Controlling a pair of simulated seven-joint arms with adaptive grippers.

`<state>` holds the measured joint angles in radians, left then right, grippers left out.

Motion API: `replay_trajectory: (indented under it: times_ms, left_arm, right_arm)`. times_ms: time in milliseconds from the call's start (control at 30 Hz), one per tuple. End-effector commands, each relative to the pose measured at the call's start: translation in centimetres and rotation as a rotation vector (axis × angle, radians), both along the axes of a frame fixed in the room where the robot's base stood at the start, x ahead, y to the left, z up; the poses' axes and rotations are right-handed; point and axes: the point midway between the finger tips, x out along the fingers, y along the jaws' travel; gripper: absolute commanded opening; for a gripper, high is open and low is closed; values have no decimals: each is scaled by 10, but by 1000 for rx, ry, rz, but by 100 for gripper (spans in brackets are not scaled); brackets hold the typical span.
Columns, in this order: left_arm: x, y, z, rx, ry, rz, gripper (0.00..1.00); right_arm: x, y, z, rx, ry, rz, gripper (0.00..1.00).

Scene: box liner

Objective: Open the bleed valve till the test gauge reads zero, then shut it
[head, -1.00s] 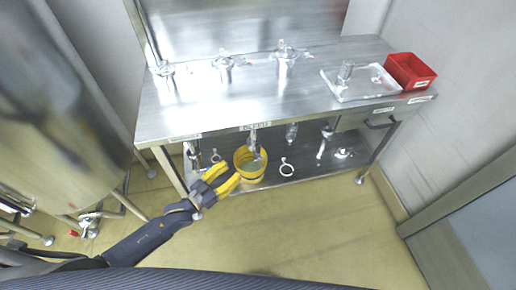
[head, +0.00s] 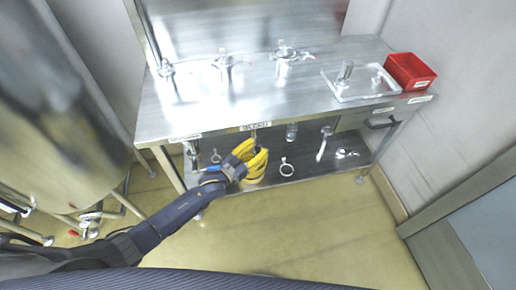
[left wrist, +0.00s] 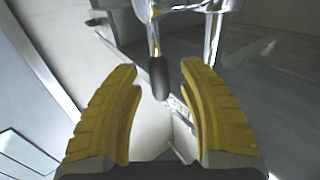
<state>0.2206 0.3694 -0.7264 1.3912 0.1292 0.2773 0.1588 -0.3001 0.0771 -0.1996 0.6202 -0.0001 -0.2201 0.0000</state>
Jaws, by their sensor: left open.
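My left gripper (head: 255,153) is open, with yellow fingers, just below the front edge of the steel bench at a small label (head: 256,126) that seems to read "BLEED". In the left wrist view a dark-tipped lever (left wrist: 158,78), seemingly the bleed valve's handle, hangs from shiny metal fittings (left wrist: 185,6) between the spread fingers (left wrist: 160,92). It appears to touch neither finger. In the head view the gripper hides most of the valve. I cannot make out the test gauge or its reading. My right gripper is not in view.
Metal fittings (head: 226,66), a clear tray (head: 360,92) and a red bin (head: 410,72) are on the bench top. The floor in front is clear.

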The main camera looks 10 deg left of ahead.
Motion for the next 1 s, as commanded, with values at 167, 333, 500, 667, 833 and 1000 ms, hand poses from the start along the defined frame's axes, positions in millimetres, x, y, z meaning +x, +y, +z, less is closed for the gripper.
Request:
replay_trajectory:
  times_ms: [167, 333, 500, 667, 833, 1000]
  left_arm:
    - [3, -3, 0, -1, -1, 0, 41]
    - [3, -3, 0, 0, 0, -1, 41]
    - [3, -3, 0, 0, 0, 0, 33]
    - [3, -3, 0, 0, 0, 0, 15]
    - [3, -3, 0, 0, 0, 0, 0]
    - [3, -3, 0, 0, 0, 0, 0]
  right_arm:
    - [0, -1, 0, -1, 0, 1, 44]
    - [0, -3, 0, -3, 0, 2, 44]
    - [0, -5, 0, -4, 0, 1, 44]
    - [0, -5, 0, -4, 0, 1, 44]
    - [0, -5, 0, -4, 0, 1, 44]
    - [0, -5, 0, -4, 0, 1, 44]
